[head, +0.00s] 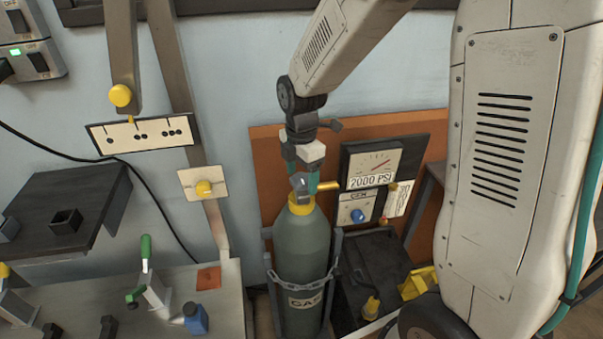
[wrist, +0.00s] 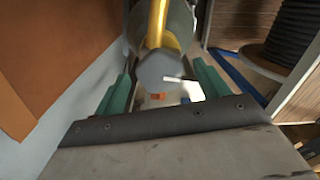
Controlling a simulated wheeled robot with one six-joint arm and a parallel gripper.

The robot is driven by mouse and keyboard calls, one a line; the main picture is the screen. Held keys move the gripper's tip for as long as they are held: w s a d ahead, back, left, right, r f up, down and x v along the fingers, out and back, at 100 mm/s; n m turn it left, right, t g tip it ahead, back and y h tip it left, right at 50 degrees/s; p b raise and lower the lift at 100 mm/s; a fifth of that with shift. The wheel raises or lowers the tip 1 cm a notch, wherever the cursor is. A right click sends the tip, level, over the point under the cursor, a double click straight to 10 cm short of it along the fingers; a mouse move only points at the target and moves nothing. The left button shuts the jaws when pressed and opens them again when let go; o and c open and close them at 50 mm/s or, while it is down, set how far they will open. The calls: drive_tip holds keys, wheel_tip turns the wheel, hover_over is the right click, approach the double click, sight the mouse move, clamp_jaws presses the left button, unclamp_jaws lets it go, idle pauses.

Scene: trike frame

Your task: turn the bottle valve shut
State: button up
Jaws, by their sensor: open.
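The grey-green gas bottle (head: 300,250) stands upright in a rack against the wall, with a chain around it. Its yellow neck (head: 301,204) and a grey faceted valve knob (head: 299,186) are on top. In the wrist view the knob (wrist: 161,71) shows as a grey block in front of the yellow pipe (wrist: 158,22). My gripper (head: 308,180) is at the bottle top from above. In the wrist view its green fingers (wrist: 163,78) stand apart, one on each side of the knob. Gaps show beside the knob; contact is not visible. The gripper partly hides the valve in the head view.
A gauge (head: 371,166) reading 2000 PSI stands right of the valve, with a box carrying a blue knob (head: 357,215) below. A yellow pipe (head: 328,186) runs toward it. A workbench (head: 225,294) with clamps is at left. A cable spool (wrist: 285,50) shows in the wrist view.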

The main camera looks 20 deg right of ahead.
drive_tip(key=c, duration=1)
